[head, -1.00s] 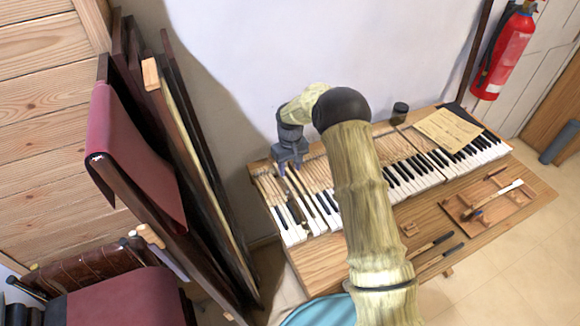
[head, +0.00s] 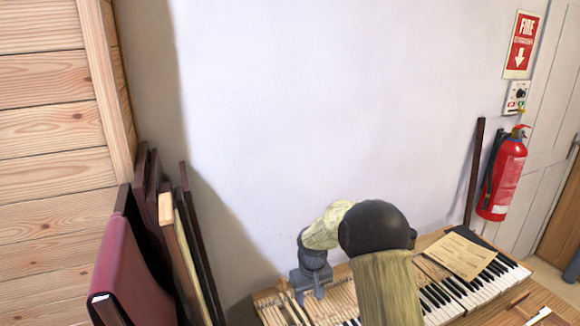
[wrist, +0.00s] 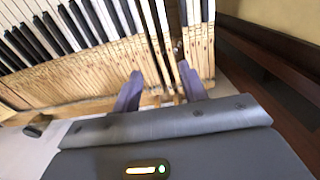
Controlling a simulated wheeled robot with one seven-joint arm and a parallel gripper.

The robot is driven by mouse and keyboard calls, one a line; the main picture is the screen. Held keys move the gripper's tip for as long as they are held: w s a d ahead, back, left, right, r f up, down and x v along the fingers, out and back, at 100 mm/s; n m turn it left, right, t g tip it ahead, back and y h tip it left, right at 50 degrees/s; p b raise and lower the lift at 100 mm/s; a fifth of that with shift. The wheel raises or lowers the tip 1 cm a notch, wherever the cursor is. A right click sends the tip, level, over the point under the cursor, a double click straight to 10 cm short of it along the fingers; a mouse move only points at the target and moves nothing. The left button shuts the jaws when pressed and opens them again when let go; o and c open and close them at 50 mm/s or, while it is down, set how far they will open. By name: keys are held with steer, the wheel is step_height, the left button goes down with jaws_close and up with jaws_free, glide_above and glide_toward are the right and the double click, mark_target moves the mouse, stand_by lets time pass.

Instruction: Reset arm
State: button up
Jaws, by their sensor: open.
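My gripper (head: 308,288) is over the left end of the keyboard in the head view, and it points down. In the wrist view my gripper (wrist: 160,88) has its two fingers apart, with nothing held between them. The piano keys (head: 480,285) run along the bench, and their bare wooden rear parts show in the wrist view (wrist: 90,82). A dark gap between the keys (wrist: 174,50) lies just ahead of the fingers. Whether the fingertips touch the wood I cannot tell. My arm hides the middle of the keyboard in the head view.
A paper sheet (head: 458,255) lies on the right part of the keyboard. A red fire extinguisher (head: 503,175) hangs on the wall at right. Dark panels (head: 150,215) and a maroon padded piece (head: 125,265) lean at left. The white wall (head: 320,100) behind is bare.

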steer(key=s+d+r+m, duration=0.1)
steer(key=s+d+r, duration=0.2)
steer(key=s, duration=0.5)
steer(key=s+d+r+m+t, duration=0.1)
steer(key=s+d+r+m, duration=0.1)
steer(key=s, duration=0.6)
steer(key=s+d+r+m+t, duration=0.1)
steer(key=s+d+r, duration=0.3)
steer(key=s, duration=0.5)
steer(key=shift+d+r, duration=0.3)
steer(key=shift+r, duration=0.5)
steer(key=shift+s, duration=0.1)
steer(key=shift+c, duration=0.4)
